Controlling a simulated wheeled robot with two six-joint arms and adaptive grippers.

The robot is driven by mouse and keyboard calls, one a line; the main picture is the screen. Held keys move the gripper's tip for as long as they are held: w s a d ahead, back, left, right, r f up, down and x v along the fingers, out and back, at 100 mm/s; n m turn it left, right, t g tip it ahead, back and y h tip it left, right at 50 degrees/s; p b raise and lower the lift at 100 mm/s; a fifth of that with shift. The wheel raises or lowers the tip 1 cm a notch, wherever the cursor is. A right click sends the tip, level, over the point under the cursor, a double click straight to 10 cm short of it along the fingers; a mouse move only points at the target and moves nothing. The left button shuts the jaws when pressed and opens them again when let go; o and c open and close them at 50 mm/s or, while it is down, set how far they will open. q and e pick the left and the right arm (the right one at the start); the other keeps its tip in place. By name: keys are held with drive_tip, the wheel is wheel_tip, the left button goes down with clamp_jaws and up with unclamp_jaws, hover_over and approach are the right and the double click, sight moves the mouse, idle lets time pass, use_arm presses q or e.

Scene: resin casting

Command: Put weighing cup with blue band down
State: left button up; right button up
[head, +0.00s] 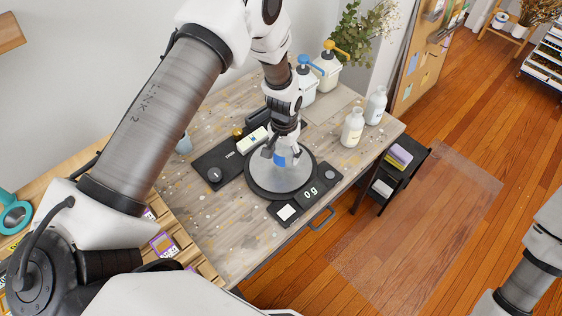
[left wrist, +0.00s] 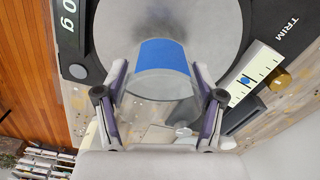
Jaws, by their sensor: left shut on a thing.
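The clear weighing cup with the blue band (head: 281,161) is held upright in my left gripper (head: 279,153) over the round grey scale plate (head: 290,184). In the left wrist view the cup (left wrist: 162,55) sits between the two fingers of the left gripper (left wrist: 157,80), which press on its sides. The plate (left wrist: 205,20) lies beyond the cup's base. The scale display (head: 310,193) reads 0 g. I cannot tell whether the cup's base touches the plate. My right gripper is out of view.
A black panel (head: 205,161) marked TRIM, with a white level strip (head: 252,140), lies left of the scale. White bottles (head: 353,127) and pump bottles (head: 327,70) stand at the back. Small cards and wooden racks (head: 165,243) are at the front left. The table's right edge is near the scale.

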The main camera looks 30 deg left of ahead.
sight(280, 158)
use_arm(q)
drive_tip(key=shift+w+a+f, duration=0.1)
drive_tip(key=shift+a, duration=0.4)
drive_tip(key=f+b, duration=0.3)
drive_tip(key=shift+s, duration=0.35)
drive_tip(key=shift+w, duration=0.15)
drive_tip(key=o, duration=1.1)
drive_tip(key=shift+w, duration=0.15)
drive_tip(key=shift+o, duration=0.2)
drive_tip(key=shift+s+r, duration=0.15)
drive_tip(key=shift+s, duration=0.05)
drive_tip(key=shift+w+r, duration=0.15)
drive_tip(key=shift+r, duration=0.1)
wheel_tip(280, 158, up, 11)
drive_tip(key=b, duration=0.2)
drive_tip(key=shift+r, duration=0.2)
